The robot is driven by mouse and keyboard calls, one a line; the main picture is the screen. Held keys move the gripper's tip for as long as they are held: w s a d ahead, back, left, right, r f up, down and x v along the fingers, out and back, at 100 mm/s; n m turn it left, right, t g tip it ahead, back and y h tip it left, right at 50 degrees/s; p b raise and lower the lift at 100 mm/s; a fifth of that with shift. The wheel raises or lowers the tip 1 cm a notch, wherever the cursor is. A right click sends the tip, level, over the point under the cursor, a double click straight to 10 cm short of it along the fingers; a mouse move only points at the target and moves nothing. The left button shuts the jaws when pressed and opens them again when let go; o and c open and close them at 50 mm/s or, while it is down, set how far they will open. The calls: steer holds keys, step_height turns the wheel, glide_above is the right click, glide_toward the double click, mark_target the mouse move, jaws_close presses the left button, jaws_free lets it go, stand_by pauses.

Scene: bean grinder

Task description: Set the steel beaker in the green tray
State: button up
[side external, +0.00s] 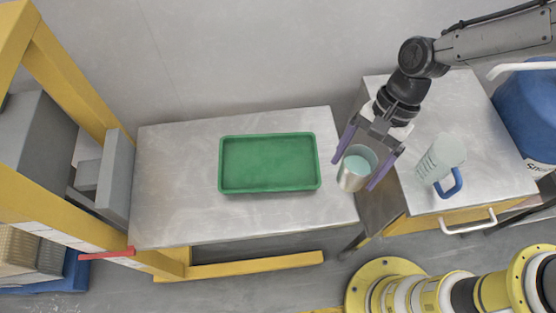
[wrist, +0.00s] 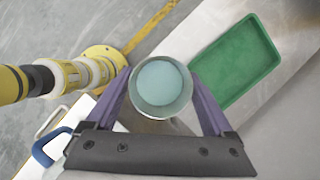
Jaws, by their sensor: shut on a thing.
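The steel beaker (side external: 352,176) holds a pale blue-green content. My gripper (side external: 362,170) is shut on it, one purple finger on each side. In the side view the beaker is near the right end of the left metal table, at the gap between the two tables. It looks upright and raised, though its exact height is hard to tell. In the wrist view the beaker (wrist: 161,88) sits between the fingers (wrist: 160,95). The green tray (side external: 268,190) lies empty on the left table, to the left of the beaker. It also shows at upper right in the wrist view (wrist: 252,95).
A clear measuring jug (side external: 441,156) with a blue handle stands on the right cabinet (side external: 478,120). Yellow frame posts (side external: 75,85) and a grey box stand at the left. The table surface (side external: 180,180) around the tray is clear.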

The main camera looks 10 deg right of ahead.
steer(key=w+a+f, duration=0.4)
steer(key=a+f, duration=0.1)
steer(key=w+a+f, duration=0.4)
steer(key=w, duration=0.1)
steer(key=shift+a+f, duration=0.4)
steer(key=shift+f, duration=1.4)
steer(key=shift+s+f, duration=0.1)
steer(key=shift+f, duration=0.1)
steer(key=o, duration=1.5)
steer(key=v, duration=1.2)
steer(key=shift+r, duration=0.25)
